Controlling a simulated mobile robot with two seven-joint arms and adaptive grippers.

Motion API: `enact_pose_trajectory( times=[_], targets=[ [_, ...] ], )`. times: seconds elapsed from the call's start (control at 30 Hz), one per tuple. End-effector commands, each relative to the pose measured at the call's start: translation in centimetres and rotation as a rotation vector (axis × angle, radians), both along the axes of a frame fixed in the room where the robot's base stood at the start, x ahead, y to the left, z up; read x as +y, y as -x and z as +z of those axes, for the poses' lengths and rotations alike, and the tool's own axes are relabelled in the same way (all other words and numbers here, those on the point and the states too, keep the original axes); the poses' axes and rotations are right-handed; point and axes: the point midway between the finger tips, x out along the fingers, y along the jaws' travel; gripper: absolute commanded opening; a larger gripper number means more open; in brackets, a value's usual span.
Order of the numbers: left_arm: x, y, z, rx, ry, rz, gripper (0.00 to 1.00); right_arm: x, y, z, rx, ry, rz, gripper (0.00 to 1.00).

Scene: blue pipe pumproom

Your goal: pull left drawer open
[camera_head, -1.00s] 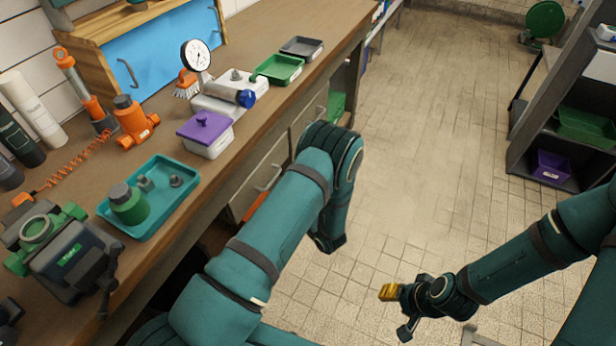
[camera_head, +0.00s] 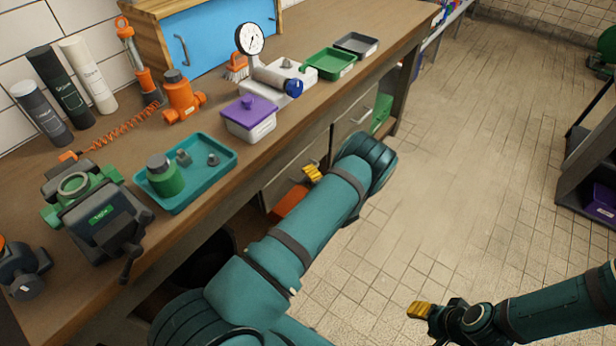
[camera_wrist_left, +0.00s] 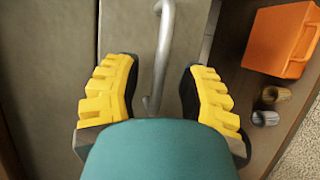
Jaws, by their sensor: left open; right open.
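The left drawer (camera_head: 282,180) is a grey front under the wooden workbench, partly hidden by my left arm. Its curved metal handle (camera_wrist_left: 165,45) shows in the left wrist view, against the grey front (camera_wrist_left: 125,30). My left gripper (camera_head: 312,173) is at the drawer front, with only a yellow fingertip showing in the head view. In the left wrist view its yellow fingers (camera_wrist_left: 160,92) are open, one on each side of the handle's near end, with gaps between. My right gripper (camera_head: 420,310) is open and empty over the floor, away from the bench.
An orange box (camera_wrist_left: 280,40) sits beside the drawer front in the wrist view, on a lower shelf. The bench top holds a teal tray (camera_head: 222,150), a purple-lidded box (camera_head: 250,118) and a vise (camera_head: 95,215). The tiled floor (camera_head: 430,180) is clear.

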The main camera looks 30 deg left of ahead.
Motion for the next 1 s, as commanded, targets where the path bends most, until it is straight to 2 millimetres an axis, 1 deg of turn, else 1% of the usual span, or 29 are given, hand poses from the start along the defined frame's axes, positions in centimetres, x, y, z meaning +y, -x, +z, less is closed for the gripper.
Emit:
enact_pose_trajectory(
  times=[0.03, 0.17, 0.5, 0.57, 0.6, 0.63, 1.0],
  targets=[
    [0.51, -0.22, -0.20, 0.000, 0.000, 0.001, 0.41, -0.01, -0.03, -0.18, -0.001, 0.000, 0.000, 0.47],
    [1.22, -0.58, -0.29, 0.000, -0.001, 0.000, 0.41, -0.02, -0.06, -0.29, -0.002, 0.000, -0.001, 0.47],
    [1.39, -0.71, -0.28, 0.001, 0.000, -0.001, 0.41, -0.01, -0.06, -0.28, -0.002, 0.000, -0.001, 0.47],
    [1.38, -0.69, -0.28, 0.001, 0.000, 0.000, 0.20, -0.01, -0.06, -0.27, -0.002, 0.000, -0.001, 0.47],
    [1.38, -0.69, -0.28, 0.001, 0.000, 0.000, 0.05, -0.01, -0.06, -0.27, -0.002, 0.000, -0.001, 0.47],
    [1.38, -0.69, -0.28, 0.001, 0.000, 0.000, 0.00, -0.01, -0.06, -0.28, -0.002, 0.000, -0.001, 0.47],
    [1.17, -0.47, -0.23, 0.002, -0.001, -0.001, 0.00, 0.00, -0.03, -0.17, -0.001, 0.000, 0.000, 0.47]
  ],
)
